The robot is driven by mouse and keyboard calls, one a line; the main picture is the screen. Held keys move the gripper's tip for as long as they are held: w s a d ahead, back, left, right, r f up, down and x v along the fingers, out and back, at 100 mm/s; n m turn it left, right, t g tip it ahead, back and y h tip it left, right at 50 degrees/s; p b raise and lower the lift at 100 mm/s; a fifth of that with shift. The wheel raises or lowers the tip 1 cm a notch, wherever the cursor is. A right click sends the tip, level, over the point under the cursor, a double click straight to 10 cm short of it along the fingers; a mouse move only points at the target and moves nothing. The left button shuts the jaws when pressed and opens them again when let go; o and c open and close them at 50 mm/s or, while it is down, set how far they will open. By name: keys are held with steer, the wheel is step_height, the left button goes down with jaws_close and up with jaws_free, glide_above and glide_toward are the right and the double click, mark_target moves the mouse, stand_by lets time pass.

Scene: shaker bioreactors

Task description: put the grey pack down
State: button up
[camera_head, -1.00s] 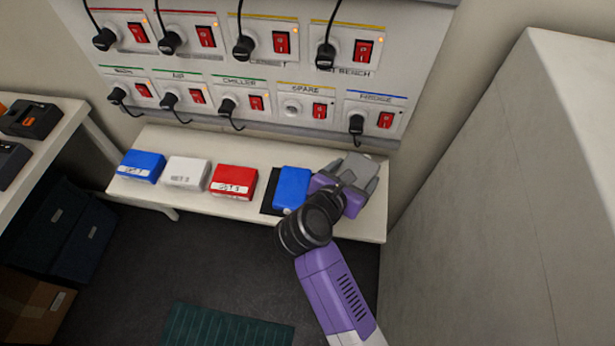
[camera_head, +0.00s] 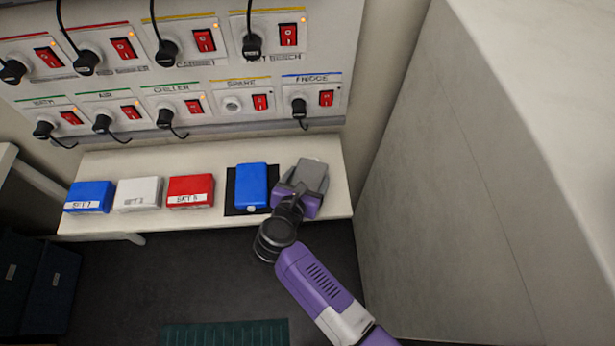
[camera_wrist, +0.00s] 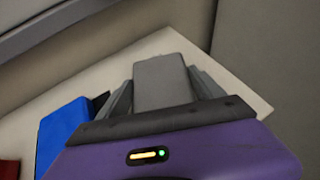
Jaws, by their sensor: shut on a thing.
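The grey pack (camera_head: 306,176) is at the right end of the white shelf, between the fingers of my gripper (camera_head: 303,180). In the wrist view the grey pack (camera_wrist: 162,82) stands out beyond the purple gripper body, with a grey finger on each side; my gripper (camera_wrist: 163,92) is shut on it. The shelf surface shows around the pack. I cannot tell whether the pack touches the shelf or is a little above it. The pack's near end is hidden by the gripper body.
A blue pack (camera_head: 252,185) lies on a black mat (camera_head: 231,190) just left of my gripper. Red (camera_head: 190,190), white (camera_head: 138,194) and blue labelled boxes (camera_head: 90,196) stand further left on the shelf (camera_head: 330,190). A socket panel (camera_head: 200,100) is behind; a grey wall-like block (camera_head: 450,190) is to the right.

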steer(key=o, duration=1.7)
steer(key=b+v, duration=0.1)
steer(key=v, duration=1.1)
